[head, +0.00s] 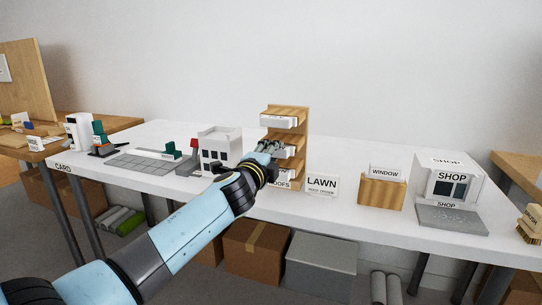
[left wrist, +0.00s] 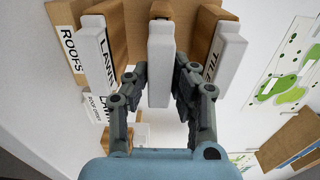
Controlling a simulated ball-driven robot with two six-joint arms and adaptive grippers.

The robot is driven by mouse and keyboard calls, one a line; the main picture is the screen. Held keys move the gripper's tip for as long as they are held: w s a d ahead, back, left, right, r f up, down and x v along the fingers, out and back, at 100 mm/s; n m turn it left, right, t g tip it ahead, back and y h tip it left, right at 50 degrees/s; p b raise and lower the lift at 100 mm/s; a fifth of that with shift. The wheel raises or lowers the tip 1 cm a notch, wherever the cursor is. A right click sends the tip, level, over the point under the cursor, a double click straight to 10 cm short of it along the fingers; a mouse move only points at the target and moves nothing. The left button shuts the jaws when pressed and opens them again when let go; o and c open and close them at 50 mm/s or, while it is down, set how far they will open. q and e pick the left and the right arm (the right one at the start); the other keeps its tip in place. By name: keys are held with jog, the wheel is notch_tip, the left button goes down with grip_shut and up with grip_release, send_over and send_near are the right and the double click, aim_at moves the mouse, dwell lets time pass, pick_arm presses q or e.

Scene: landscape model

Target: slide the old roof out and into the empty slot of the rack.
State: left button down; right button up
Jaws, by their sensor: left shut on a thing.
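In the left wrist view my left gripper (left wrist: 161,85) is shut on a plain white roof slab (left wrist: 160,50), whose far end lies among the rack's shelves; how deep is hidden. A LAWN roof (left wrist: 100,55) sits on one side of it and a TILE roof (left wrist: 228,58) on the other. A white building (head: 220,143) with a low-walled top stands left of the rack. My right gripper is not in view.
A LAWN card (head: 321,185) stands right of the rack, then a WINDOW box (head: 382,190) and a SHOP model (head: 452,180). A grey paved base (head: 145,162) lies left of the building. The table between the rack and WINDOW box is mostly clear behind the card.

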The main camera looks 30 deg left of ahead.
pick_arm(q)
jog(key=shift+x, duration=0.75)
jog(key=c, duration=1)
grip_release()
jog(key=shift+c, duration=0.2)
jog(key=v, duration=1.2)
jog(key=shift+d, duration=0.1)
